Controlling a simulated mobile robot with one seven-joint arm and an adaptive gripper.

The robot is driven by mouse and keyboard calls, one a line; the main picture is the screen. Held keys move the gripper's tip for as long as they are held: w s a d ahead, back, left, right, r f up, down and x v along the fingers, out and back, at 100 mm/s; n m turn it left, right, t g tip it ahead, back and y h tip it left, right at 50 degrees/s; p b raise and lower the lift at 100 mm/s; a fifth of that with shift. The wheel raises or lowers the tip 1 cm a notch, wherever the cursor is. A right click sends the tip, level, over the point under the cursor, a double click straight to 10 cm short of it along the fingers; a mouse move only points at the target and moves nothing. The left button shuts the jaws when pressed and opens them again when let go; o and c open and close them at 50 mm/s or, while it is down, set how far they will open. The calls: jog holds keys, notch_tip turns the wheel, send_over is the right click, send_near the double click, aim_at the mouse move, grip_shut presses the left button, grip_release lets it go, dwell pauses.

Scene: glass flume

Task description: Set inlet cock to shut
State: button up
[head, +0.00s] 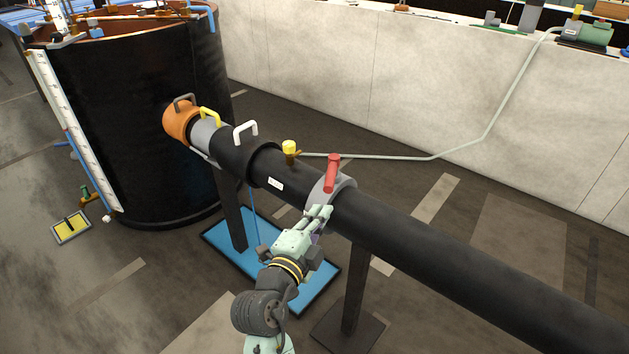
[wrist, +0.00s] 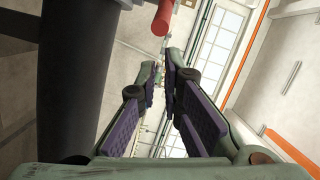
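A red handle (head: 332,173) stands up from a grey collar (head: 343,187) around the black pipe. It may be the inlet cock's handle, but no readable label shows which fitting that is. A small brass fitting with a yellow knob (head: 289,147) stands on the pipe just left of it. My gripper (head: 320,213) is at the near side of the collar, below the red handle and apart from it. In the wrist view its fingers (wrist: 163,78) have a gap with nothing between them. The red handle's end (wrist: 162,17) shows above the fingertips.
The black pipe (head: 440,240) runs from a large dark tank (head: 130,110) to the lower right, on posts. White (head: 246,131), yellow (head: 210,116) and dark handles stand along it. A blue tray (head: 318,290) lies below. A thin hose (head: 430,158) runs behind.

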aim_at(325, 185)
jog(key=shift+s+d+r+m, duration=0.15)
jog(key=shift+s+r+m, duration=0.05)
jog(key=shift+s+m, duration=0.3)
grip_shut()
jog(key=b+x, duration=0.1)
jog(key=b, duration=0.4)
jog(key=b+x, duration=0.2)
jog(key=b, duration=0.3)
jog(key=shift+f, duration=0.3)
jog(key=b, duration=0.4)
jog(key=shift+w, duration=0.1)
jog(key=w+p, duration=0.1)
jog(key=w, duration=0.2)
jog(key=w+p, duration=0.1)
jog(key=w, duration=0.2)
jog(key=w+p, duration=0.1)
jog(key=w, duration=0.2)
jog(key=shift+f+p, duration=0.3)
jog(key=shift+p, duration=0.05)
jog(key=shift+w+a, duration=0.15)
jog(key=shift+a, duration=0.2)
